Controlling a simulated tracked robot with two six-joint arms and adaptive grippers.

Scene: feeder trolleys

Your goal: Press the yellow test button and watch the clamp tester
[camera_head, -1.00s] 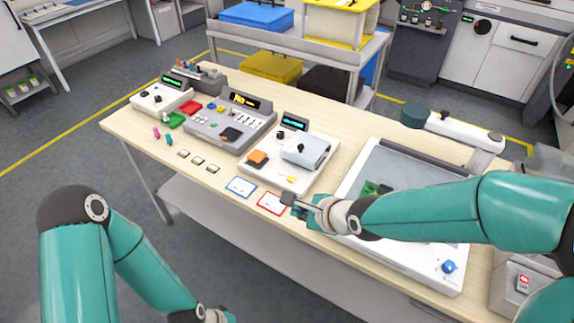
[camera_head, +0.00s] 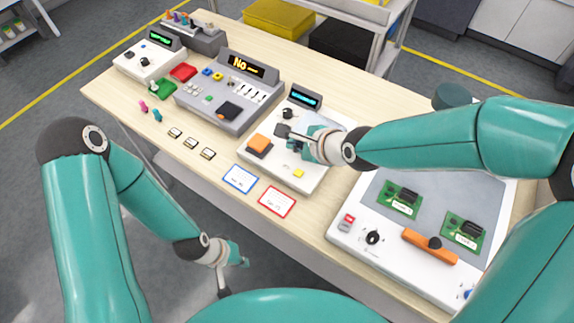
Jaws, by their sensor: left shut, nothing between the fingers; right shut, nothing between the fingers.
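The clamp tester (camera_head: 320,178) is a white box with a small lit screen (camera_head: 305,97), whose cyan text I cannot read. It has a black knob, an orange block (camera_head: 259,145) and the yellow test button (camera_head: 298,173) near its front edge. My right gripper (camera_head: 284,131) is shut and empty over the tester, behind the yellow button and to the right of the orange block. It hides most of the tester's grey clamp part. I cannot tell whether it touches anything. My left gripper (camera_head: 243,262) is shut, low in front of the table and away from the tester.
A blue-framed card (camera_head: 241,179) and a red-framed card (camera_head: 277,202) lie in front of the tester. A grey console (camera_head: 212,111) with a "No" display stands to its left. A white unit (camera_head: 350,235) with green boards is at the right. Small chips lie front left.

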